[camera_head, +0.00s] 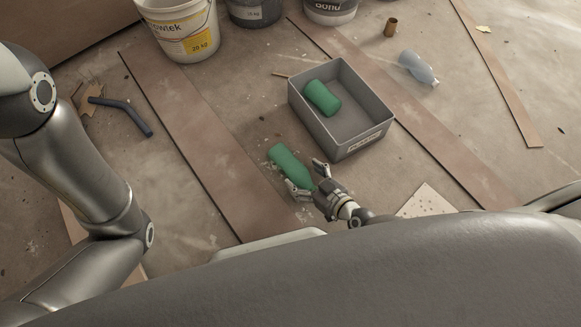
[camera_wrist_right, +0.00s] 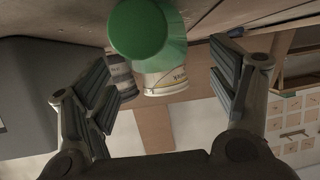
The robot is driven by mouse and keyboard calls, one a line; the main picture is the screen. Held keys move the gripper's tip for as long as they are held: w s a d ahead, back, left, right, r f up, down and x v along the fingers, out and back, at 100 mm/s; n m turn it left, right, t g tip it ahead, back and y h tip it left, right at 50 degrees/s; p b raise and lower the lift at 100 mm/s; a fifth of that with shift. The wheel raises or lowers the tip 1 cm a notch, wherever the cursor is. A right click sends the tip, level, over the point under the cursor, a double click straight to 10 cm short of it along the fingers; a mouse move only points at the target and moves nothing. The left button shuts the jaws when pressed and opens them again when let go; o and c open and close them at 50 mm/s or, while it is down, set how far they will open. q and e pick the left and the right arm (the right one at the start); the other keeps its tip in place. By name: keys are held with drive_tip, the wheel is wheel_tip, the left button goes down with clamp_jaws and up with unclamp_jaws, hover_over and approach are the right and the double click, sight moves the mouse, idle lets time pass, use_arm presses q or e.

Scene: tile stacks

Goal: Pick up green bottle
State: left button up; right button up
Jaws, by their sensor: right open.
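A green bottle (camera_head: 287,163) lies on the floor just left of the grey bin in the head view. My right gripper (camera_head: 305,174) is open at the near end of this bottle, with its fingers apart on either side. In the wrist view the bottle (camera_wrist_right: 140,30) shows end-on at the top, beyond and between the open fingers (camera_wrist_right: 165,80); I see no contact. A second green bottle (camera_head: 322,97) lies inside the bin. My left arm (camera_head: 75,150) is at the left of the head view, but its gripper does not show.
The grey bin (camera_head: 365,143) stands close to the right gripper. Several buckets (camera_head: 187,30) stand at the back. Planks (camera_head: 190,130) lie on the floor. A pale bottle (camera_head: 418,68) and a brown cylinder (camera_head: 391,27) lie or stand right of the bin. A dark bent tube (camera_head: 122,113) lies at left.

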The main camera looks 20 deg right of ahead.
sight(301, 174)
drive_tip(key=shift+b+x, duration=0.8)
drive_tip(key=shift+x, duration=0.95)
drive_tip(key=shift+c, duration=0.5)
drive_tip(key=shift+r, duration=0.1)
drive_tip(key=c, duration=0.9)
